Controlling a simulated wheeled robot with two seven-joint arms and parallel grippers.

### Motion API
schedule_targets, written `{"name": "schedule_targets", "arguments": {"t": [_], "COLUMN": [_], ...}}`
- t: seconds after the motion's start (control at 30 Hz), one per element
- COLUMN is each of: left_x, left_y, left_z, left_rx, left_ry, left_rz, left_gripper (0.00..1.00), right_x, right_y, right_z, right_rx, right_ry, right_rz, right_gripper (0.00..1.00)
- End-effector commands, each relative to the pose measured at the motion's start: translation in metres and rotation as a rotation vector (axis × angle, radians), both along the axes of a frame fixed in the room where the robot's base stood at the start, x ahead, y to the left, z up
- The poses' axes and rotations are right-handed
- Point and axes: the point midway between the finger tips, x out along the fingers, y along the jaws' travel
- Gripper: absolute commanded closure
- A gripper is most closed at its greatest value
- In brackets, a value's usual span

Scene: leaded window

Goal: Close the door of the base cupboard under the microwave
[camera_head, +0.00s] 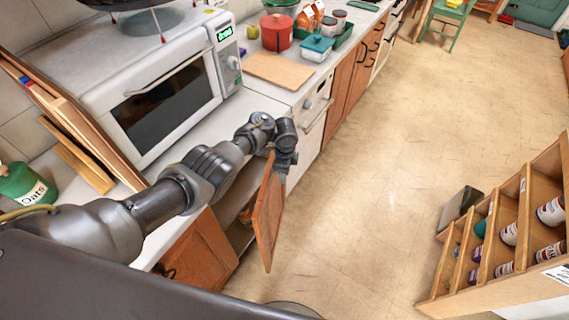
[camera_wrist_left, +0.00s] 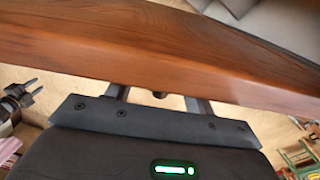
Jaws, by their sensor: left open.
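The wooden base cupboard door (camera_head: 268,215) stands open below the counter in front of the microwave (camera_head: 165,100), swung out over the floor. Its cupboard (camera_head: 238,192) shows a dark opening with shelves behind my arm. My left gripper (camera_head: 286,158) is at the top of the door, near its upper edge. In the left wrist view the door (camera_wrist_left: 150,55) crosses the picture as a broad brown band just beyond the open left gripper (camera_wrist_left: 156,98). The fingertips are partly hidden by the door, so I cannot tell if they touch it.
A closed cupboard door (camera_head: 198,250) is left of the opening. A cutting board (camera_head: 277,70) and a red pot (camera_head: 276,32) are on the counter. A wooden shelf with cans (camera_head: 510,195) stands at right. The floor (camera_head: 370,170) between is clear.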

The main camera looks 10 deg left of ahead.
Motion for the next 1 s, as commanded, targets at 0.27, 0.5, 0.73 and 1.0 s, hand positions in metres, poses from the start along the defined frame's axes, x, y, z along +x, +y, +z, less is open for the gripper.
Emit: {"name": "schedule_targets", "arguments": {"t": [0.27,0.5,0.73,1.0], "left_x": [0.001,0.000,0.000,0.000], "left_y": [0.000,-0.001,0.000,0.000], "left_z": [0.058,0.093,0.101,0.100], "left_rx": [0.000,0.000,0.001,0.001], "left_ry": [-0.003,-0.001,-0.001,-0.001], "left_rz": [0.000,-0.001,0.000,0.000], "left_gripper": [0.47,0.47,0.47,0.59], "right_x": [0.000,0.000,0.000,0.000], "right_y": [-0.004,-0.005,-0.004,-0.004], "right_z": [0.024,0.036,0.038,0.037], "right_rx": [-0.004,-0.006,-0.006,-0.004], "right_ry": [0.000,0.001,0.001,0.001], "right_rz": [0.002,0.003,0.003,0.002], "right_gripper": [0.64,0.64,0.64,0.64]}}
